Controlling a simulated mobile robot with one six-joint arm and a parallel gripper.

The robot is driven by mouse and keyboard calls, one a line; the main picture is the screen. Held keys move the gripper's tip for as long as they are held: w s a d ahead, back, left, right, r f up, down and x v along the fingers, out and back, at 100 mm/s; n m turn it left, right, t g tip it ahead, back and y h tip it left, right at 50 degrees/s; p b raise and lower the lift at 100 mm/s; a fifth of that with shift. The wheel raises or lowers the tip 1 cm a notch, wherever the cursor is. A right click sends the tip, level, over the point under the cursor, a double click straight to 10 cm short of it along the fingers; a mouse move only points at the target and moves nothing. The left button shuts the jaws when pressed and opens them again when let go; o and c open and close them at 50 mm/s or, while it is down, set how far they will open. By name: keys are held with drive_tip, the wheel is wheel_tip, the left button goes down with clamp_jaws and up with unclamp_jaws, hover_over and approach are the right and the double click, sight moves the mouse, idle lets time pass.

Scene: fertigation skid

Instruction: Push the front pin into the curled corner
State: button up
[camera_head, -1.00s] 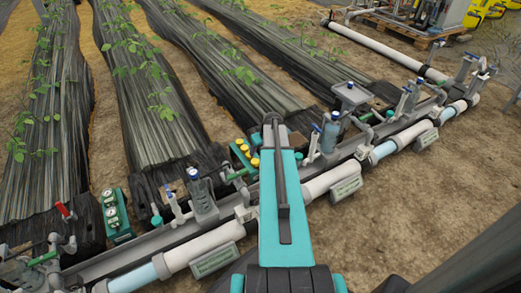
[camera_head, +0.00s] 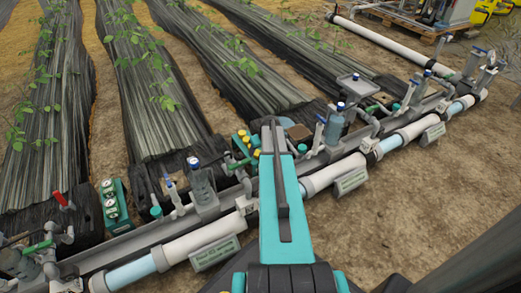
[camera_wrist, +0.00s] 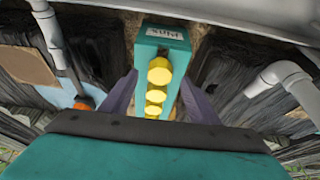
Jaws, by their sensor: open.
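A teal holder (camera_wrist: 165,35) with a small "PINS" label carries a row of yellow-headed pins. The pin (camera_wrist: 159,72) nearest the label is the largest in the wrist view, and others line up behind it. My gripper (camera_wrist: 160,80) is open and empty, with one finger on each side of the row; I cannot tell whether they touch the holder. In the head view, the holder with its yellow heads (camera_head: 243,140) shows just left of my arm, and my fingers are hidden. I cannot clearly make out the curled corner.
An orange-tipped part (camera_wrist: 84,103) is near the left finger. Grey pipework (camera_wrist: 288,80) stands at the right. In the head view, a long white pipe (camera_head: 200,240) runs below the film-covered beds.

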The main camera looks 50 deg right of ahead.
sight(258, 153)
drive_tip(key=shift+b+x, duration=0.5)
drive_tip(key=shift+x, duration=1)
drive_tip(key=c, duration=1.1)
drive_tip(key=shift+r, duration=0.1)
drive_tip(key=shift+r, duration=0.1)
drive_tip(key=shift+r+p, duration=2.3)
drive_tip(key=shift+r, duration=0.7)
